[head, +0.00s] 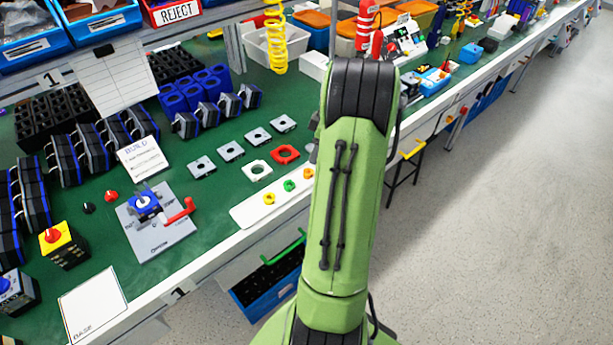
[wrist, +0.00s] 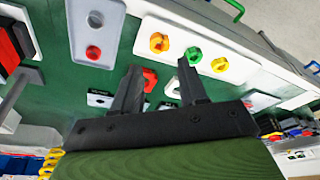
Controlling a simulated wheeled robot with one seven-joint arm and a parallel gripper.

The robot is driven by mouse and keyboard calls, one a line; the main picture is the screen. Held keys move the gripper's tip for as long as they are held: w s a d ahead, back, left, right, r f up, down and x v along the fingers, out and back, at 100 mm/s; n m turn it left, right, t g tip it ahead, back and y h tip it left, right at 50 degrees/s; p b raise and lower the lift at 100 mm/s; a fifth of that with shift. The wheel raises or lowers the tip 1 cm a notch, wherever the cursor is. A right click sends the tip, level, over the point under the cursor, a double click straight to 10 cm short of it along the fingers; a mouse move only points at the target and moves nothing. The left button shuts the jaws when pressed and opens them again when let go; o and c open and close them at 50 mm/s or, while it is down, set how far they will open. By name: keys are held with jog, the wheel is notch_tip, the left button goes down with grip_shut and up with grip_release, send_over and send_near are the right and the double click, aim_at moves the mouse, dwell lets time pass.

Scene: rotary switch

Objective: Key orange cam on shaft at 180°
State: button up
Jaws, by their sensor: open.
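Three small cams lie in a row on a white tray (head: 248,215): a yellow one (head: 269,198) at the left, a green one (head: 289,185) in the middle and an orange one (head: 307,172) at the right.
A red square ring (head: 285,154), a white one (head: 257,171) and several grey plates (head: 202,167) lie behind the tray. Switch stacks and bins line the bench's left and back. A yellow coiled hose (head: 275,40) hangs behind. Green bench top (head: 205,215) is clear between fixture and tray.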

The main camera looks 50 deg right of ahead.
aim_at(311, 168)
jog(key=b+x, duration=0.2)
jog(key=x, duration=0.6)
jog(key=shift+f+b, duration=0.2)
jog(key=shift+b, duration=0.15)
jog(key=shift+r, duration=0.1)
jog(key=c, duration=0.7)
